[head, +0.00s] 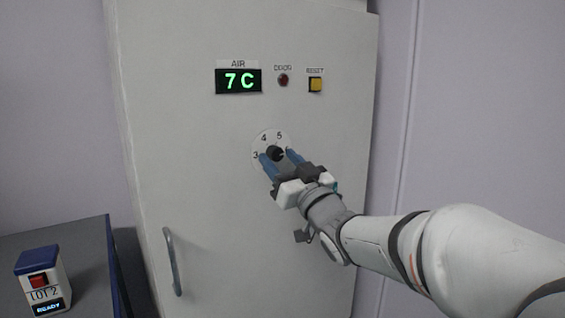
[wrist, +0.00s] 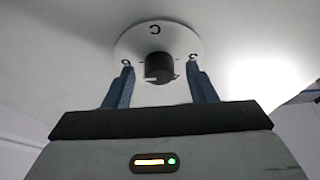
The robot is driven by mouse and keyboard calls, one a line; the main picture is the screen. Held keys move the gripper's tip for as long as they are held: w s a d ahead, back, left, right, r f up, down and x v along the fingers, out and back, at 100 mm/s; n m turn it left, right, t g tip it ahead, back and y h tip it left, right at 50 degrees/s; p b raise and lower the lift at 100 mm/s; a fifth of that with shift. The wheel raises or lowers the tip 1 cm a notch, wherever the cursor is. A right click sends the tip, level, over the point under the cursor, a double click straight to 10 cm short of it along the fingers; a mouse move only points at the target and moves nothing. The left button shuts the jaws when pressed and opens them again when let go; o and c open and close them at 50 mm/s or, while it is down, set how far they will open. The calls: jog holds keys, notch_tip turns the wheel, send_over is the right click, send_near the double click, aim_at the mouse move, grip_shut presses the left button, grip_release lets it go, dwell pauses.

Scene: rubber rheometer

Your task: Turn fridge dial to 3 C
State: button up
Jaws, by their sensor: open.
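The fridge dial (head: 275,153) is a black knob on a round white plate with the numbers 3, 4 and 5 visible in the head view; my gripper hides the plate's lower part. The fridge display (head: 238,81) reads 7 C in green. My gripper (head: 274,155) is at the dial with its two blue fingers apart. In the wrist view the black knob (wrist: 159,68) shows between and just beyond the tips of my gripper (wrist: 160,78). I cannot tell whether a finger touches it. The knob's pointer direction is not clear.
Above the dial are a dark red door lamp (head: 283,80) and a yellow reset button (head: 315,85). A door handle (head: 172,262) is at the lower left of the fridge. A small LOT 2 box (head: 43,283) reading READY stands on the dark bench (head: 88,262) at left.

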jog(key=c, duration=1)
